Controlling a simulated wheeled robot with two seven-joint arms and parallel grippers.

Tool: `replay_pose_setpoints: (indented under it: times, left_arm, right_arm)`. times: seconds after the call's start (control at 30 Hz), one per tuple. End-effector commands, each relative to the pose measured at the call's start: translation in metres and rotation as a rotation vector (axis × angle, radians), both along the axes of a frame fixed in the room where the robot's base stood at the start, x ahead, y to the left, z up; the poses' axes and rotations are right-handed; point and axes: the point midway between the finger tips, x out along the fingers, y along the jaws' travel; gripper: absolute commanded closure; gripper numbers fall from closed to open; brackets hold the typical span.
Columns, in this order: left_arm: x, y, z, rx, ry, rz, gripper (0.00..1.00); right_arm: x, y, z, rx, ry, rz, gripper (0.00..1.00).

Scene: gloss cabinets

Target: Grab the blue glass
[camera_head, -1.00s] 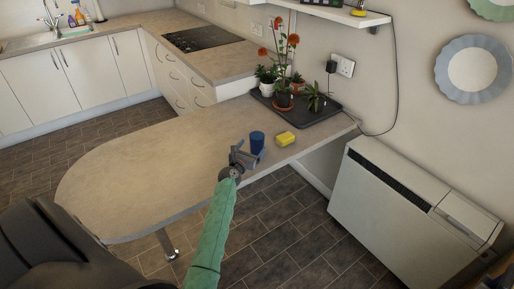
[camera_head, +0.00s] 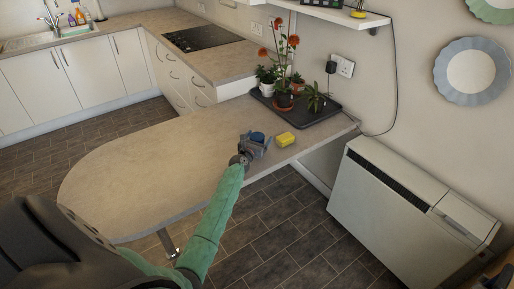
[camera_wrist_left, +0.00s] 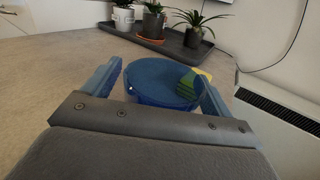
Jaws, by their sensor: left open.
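The blue glass (camera_head: 257,137) stands upright on the beige counter (camera_head: 150,165), near its right edge. My left gripper (camera_head: 256,144) is at the glass and hides most of it in the head view, leaving the top showing. In the left wrist view the round blue top of the glass (camera_wrist_left: 165,76) lies between the two open fingers of the left gripper (camera_wrist_left: 160,88). A gap shows beside the left finger; the right finger is close to the rim, and I cannot tell if it touches. My right gripper is not in view.
A yellow sponge (camera_head: 285,139) lies just right of the glass; part of it shows behind the glass in the wrist view. A dark tray (camera_head: 318,115) with potted plants stands behind. A white heater (camera_head: 400,210) stands at the right. The counter to the left is clear.

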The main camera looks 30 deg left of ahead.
Motion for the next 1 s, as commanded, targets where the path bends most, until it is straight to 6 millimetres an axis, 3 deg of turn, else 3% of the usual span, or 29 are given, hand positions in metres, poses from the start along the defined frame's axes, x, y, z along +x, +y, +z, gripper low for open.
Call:
replay_pose_setpoints:
  times: [0.1,0.37,0.73,1.0]
  left_arm:
    - [0.0,0.0,0.0,0.0,0.0,0.0,0.17]
    - [0.0,0.0,0.0,0.0,0.0,0.0,0.68]
    - [0.0,-0.001,0.006,-0.002,-0.003,0.001,0.68]
    - [0.001,-0.002,0.036,-0.003,-0.007,0.001,0.68]
  right_arm:
    - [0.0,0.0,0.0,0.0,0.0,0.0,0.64]
    - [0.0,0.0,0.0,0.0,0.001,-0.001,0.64]
    - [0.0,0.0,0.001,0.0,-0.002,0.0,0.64]
    - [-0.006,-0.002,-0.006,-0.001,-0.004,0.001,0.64]
